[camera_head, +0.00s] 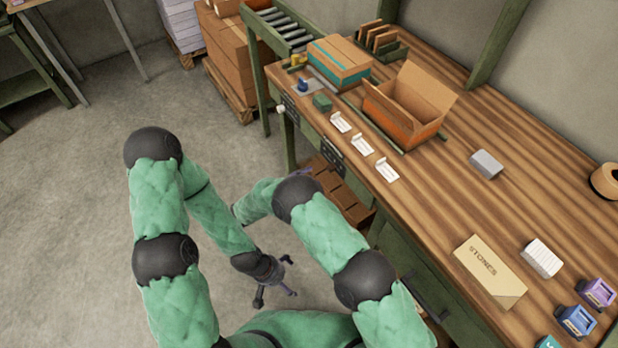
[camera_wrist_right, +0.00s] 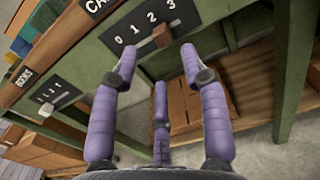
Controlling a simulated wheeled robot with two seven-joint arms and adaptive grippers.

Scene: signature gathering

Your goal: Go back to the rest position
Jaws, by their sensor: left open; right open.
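My left gripper (camera_head: 275,282) is open and empty, hanging over the grey floor in the head view. My right gripper (camera_wrist_right: 158,70) is open and empty in the right wrist view, its purple fingers spread in front of the bench's front panel. In the head view only a little of it shows beside the bench edge, the rest hidden by my right arm. A brown slider handle (camera_wrist_right: 163,36) on a black plate (camera_wrist_right: 140,27) marked 0 to 3 is close beyond the fingers. I cannot tell whether a finger touches it.
The wooden bench (camera_head: 510,130) fills the right side. It bears an open carton (camera_head: 412,100), a closed carton (camera_head: 340,60), white cards (camera_head: 362,144), a grey block (camera_head: 486,164) and a STONES box (camera_head: 489,271). Stacked cartons (camera_head: 232,60) stand behind. The floor (camera_head: 70,200) at left is clear.

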